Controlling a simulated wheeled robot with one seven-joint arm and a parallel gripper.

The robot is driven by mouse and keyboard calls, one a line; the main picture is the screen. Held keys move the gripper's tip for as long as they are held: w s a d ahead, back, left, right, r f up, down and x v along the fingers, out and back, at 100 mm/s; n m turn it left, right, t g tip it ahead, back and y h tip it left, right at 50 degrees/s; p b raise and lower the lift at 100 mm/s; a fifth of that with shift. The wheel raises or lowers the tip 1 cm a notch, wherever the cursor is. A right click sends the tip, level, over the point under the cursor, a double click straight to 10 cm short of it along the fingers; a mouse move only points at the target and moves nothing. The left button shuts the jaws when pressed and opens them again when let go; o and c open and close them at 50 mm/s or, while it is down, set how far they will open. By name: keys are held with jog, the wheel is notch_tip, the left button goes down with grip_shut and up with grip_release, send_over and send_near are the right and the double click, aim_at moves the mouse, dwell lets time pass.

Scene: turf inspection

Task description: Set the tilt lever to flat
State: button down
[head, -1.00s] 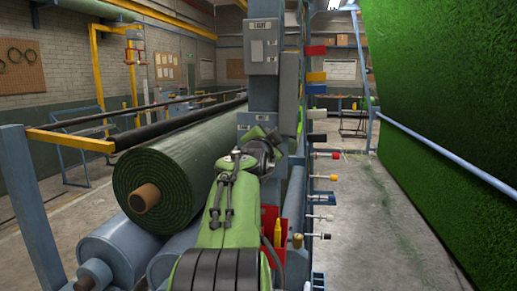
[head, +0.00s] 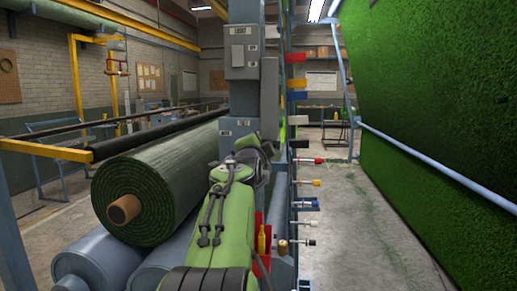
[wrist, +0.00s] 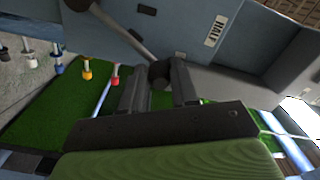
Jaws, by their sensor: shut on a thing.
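The tilt lever (wrist: 122,33) is a thin metal rod with a dark round knob (wrist: 159,75) at its end, seen in the wrist view against a blue-grey housing. My gripper (wrist: 158,84) has its two dark fingers closed on either side of that knob. A label reading HALF (wrist: 217,31) is on the housing to the right of the knob.
A green turf roll (head: 165,180) lies left of my arm on grey rollers (head: 95,260). Several coloured handles (head: 318,161) stick out right of the post. A tall turf sheet (head: 430,90) with a blue rail hangs at the right. The concrete aisle (head: 335,215) between is clear.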

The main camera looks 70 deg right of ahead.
jog(key=c, duration=0.8)
grip_release()
jog(key=shift+s+f, duration=0.1)
jog(key=shift+c, duration=0.2)
jog(key=s+a+b, duration=0.2)
jog(key=a, duration=1.3)
jog(key=shift+s+a+b, duration=0.2)
jog(key=shift+a+b, duration=0.05)
jog(key=shift+b, duration=0.05)
